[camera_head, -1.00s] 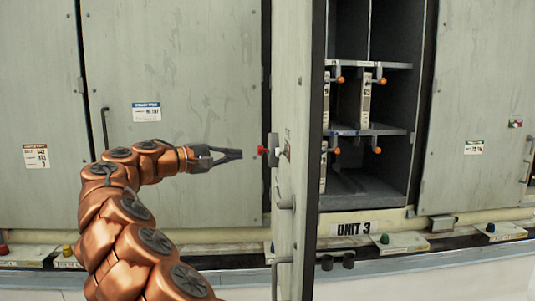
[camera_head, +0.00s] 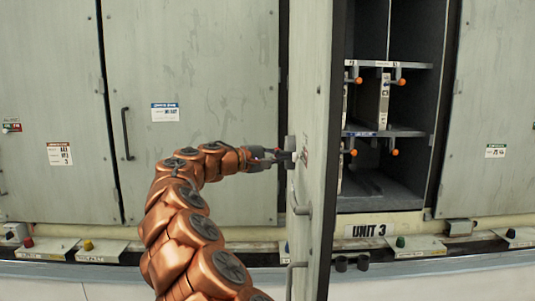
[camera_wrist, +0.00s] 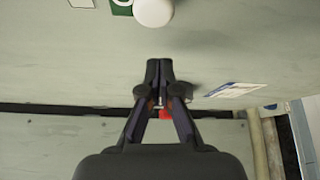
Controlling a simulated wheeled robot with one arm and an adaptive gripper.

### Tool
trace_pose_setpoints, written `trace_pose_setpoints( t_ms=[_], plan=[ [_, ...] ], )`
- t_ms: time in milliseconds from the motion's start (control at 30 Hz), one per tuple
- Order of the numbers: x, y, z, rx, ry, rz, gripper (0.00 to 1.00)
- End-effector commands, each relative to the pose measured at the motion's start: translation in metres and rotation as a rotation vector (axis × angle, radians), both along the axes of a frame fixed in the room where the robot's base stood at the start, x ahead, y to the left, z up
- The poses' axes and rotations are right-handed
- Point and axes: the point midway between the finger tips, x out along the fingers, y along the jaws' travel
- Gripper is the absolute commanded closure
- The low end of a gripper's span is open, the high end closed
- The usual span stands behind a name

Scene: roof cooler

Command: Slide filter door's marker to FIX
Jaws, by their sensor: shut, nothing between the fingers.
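The filter door (camera_head: 311,110) stands open and nearly edge-on in the head view, so its marked face and lettering are mostly hidden. A small grey fitting (camera_head: 291,149) sits on its face; I cannot tell whether it is the marker. My gripper (camera_head: 292,157) is shut, its tips at or very near this fitting. The wrist view also shows my gripper (camera_wrist: 159,66), with a small red piece (camera_wrist: 165,114) showing between its finger links. A white round knob (camera_wrist: 153,12) beside a green label is at the top there, apart from the tips. The marker's setting is not readable.
Door handles (camera_head: 300,200) stick out below my gripper. The open compartment of Unit 3 (camera_head: 415,105), with shelves and orange-tipped levers, is right of the door. A closed cabinet door (camera_head: 205,60) stands behind my arm. A ledge with coloured buttons (camera_head: 105,250) runs along the bottom.

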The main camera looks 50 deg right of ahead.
Motion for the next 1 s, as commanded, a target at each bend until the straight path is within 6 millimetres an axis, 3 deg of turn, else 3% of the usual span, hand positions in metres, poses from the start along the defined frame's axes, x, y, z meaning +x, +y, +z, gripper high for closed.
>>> trace_pose_setpoints(
  t_ms=[433, 1000],
  plan=[
    [-0.022, 0.025, 0.008, -0.004, -0.001, 0.003, 1.0],
    [-0.027, 0.029, 0.007, -0.002, -0.001, 0.004, 1.0]
  ],
)
